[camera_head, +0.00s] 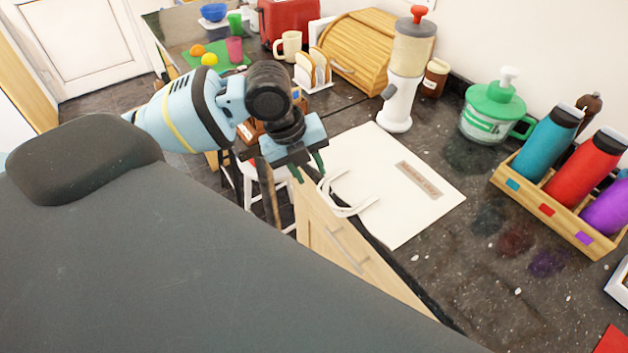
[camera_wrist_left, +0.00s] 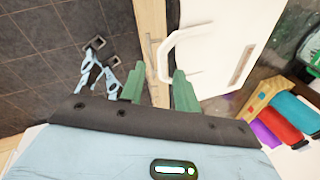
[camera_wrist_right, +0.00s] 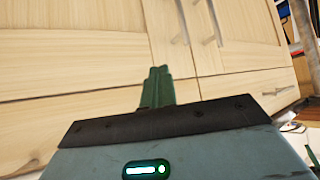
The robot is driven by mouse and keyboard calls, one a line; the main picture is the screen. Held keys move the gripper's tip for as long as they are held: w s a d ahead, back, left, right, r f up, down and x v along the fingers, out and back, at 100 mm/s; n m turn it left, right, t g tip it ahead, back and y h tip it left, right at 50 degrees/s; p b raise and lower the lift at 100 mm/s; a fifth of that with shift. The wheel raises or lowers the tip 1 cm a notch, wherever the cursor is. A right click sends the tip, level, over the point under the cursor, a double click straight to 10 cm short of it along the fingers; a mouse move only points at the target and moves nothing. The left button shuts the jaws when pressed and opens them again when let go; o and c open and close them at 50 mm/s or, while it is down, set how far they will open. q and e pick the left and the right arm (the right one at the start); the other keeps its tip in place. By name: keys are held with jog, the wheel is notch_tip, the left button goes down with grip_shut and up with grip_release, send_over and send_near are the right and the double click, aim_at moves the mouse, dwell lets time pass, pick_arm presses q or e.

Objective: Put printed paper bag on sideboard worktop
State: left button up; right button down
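The printed paper bag (camera_head: 385,180) is white with a brown printed label and lies flat on the dark speckled worktop (camera_head: 450,270). Its white handles (camera_head: 348,204) reach over the worktop's front edge. My left gripper (camera_head: 309,168) is open at the bag's handle side. In the left wrist view, its green fingers (camera_wrist_left: 160,72) stand apart, with a handle (camera_wrist_left: 172,50) near the fingertips; I cannot tell if they touch. The bag (camera_wrist_left: 215,25) fills the upper middle there. My right gripper (camera_wrist_right: 158,72) is shut and empty, in front of wooden cabinet doors (camera_wrist_right: 90,45).
A blender (camera_head: 408,65), a green-lidded jar (camera_head: 493,112) and a wooden crate of bottles (camera_head: 560,205) stand behind and right of the bag. A bread box (camera_head: 365,45) and a toast rack (camera_head: 313,72) stand farther left. Bare worktop lies right of the bag.

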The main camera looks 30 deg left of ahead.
pick_arm(q)
jog(key=v, duration=0.6)
